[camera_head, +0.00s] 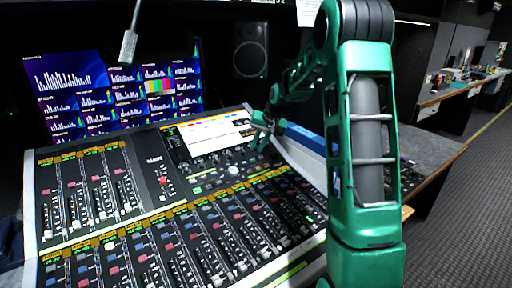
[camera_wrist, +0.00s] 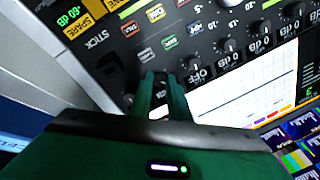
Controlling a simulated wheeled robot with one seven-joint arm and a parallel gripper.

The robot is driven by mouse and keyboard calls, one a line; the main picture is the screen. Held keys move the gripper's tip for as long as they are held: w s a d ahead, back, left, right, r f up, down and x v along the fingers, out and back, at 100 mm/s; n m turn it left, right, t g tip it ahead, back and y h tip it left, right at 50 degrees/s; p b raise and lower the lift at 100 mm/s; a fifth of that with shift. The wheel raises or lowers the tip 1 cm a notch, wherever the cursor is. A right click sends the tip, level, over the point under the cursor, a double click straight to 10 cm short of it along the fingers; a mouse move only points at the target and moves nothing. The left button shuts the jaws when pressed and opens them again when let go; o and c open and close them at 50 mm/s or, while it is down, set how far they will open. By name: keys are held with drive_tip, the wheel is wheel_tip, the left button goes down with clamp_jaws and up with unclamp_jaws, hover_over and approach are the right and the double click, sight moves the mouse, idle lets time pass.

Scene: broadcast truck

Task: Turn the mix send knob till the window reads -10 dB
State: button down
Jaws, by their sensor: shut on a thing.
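The mixing desk (camera_head: 160,180) lies in front of me, with a row of small black knobs below its white screen. In the wrist view, the desk shows upside down. My gripper (camera_wrist: 161,76) is shut at the end of that row, on a black knob mostly hidden between its green fingertips. The window of this knob is covered by my fingers, so I cannot read it. The neighbouring knob (camera_wrist: 194,62) has a window reading OFF (camera_wrist: 201,72); others further along read 0 dB (camera_wrist: 232,59). In the head view my gripper (camera_head: 262,134) is small, at the screen's right edge.
Beside the held knob are coloured buttons, such as a green one (camera_wrist: 170,43). A green -60 dB window (camera_wrist: 68,17) and an orange SPARE label (camera_wrist: 78,28) lie farther off. Monitors (camera_head: 120,95) and a speaker (camera_head: 250,50) stand behind the desk. Faders fill its front.

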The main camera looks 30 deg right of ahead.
drive_tip(key=shift+a+m, duration=0.1)
drive_tip(key=shift+m, duration=1)
drive_tip(key=c, duration=1.7)
unclamp_jaws()
drive_tip(key=shift+r, duration=0.1)
drive_tip(key=v, duration=1)
drive_tip(key=shift+s+r, duration=0.2)
drive_tip(key=shift+s, duration=0.05)
